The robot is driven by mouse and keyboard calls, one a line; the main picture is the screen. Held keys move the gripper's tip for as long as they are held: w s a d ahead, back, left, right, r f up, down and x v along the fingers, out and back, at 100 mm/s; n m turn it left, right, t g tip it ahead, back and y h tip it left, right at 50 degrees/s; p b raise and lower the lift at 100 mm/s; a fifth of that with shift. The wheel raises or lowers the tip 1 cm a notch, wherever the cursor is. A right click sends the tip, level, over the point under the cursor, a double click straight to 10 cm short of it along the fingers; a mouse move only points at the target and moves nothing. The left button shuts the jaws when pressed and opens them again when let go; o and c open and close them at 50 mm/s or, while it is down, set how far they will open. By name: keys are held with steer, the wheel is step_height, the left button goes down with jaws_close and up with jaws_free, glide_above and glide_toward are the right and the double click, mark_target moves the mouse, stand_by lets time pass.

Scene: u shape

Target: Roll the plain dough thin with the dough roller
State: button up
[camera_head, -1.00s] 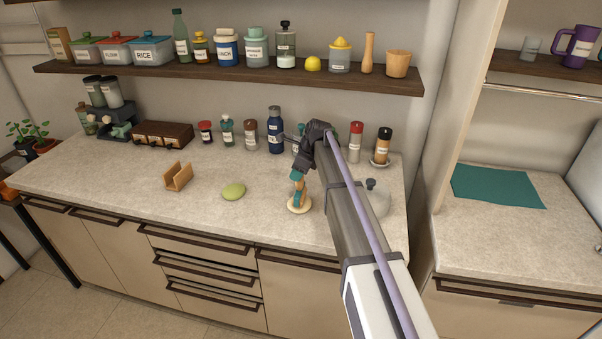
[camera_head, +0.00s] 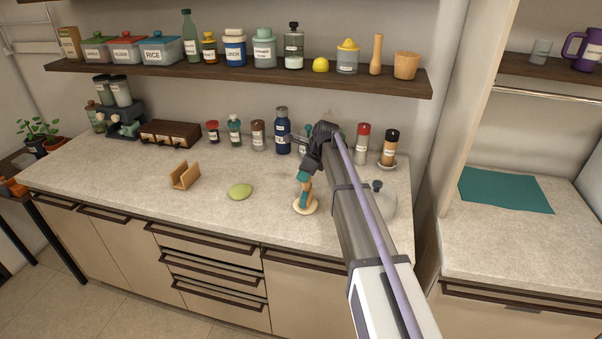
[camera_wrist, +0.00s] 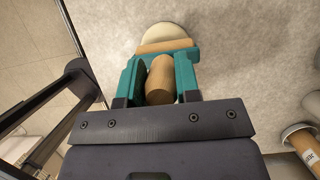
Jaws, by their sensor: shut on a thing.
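My gripper (camera_head: 304,178) has teal fingers pointing down near the counter's front edge. It is shut on the wooden dough roller, whose handle (camera_wrist: 160,82) sits between the fingers in the wrist view. The roller's crosswise cylinder (camera_wrist: 165,46) lies just beyond the fingertips, over the pale plain dough (camera_wrist: 168,32). In the head view this dough (camera_head: 305,207) is a cream round piece on the counter, partly hidden by the roller; whether the two touch is hard to tell. A green dough piece (camera_head: 240,192) lies to the left, apart from the gripper.
A wooden holder (camera_head: 185,176) stands further left on the counter (camera_head: 110,180). Several jars and bottles line the back, including a dark blue bottle (camera_head: 283,132). A glass lidded container (camera_head: 384,203) stands right of my arm. The counter between the green dough and the holder is clear.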

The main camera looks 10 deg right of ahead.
steer(key=d, duration=0.1)
steer(key=s+d, duration=0.1)
steer(key=shift+d, duration=0.3)
stand_by(2.0)
steer(key=shift+r, duration=0.15)
step_height(320, 180, up, 8)
steer(key=p, duration=0.8)
steer(key=shift+f, duration=0.25)
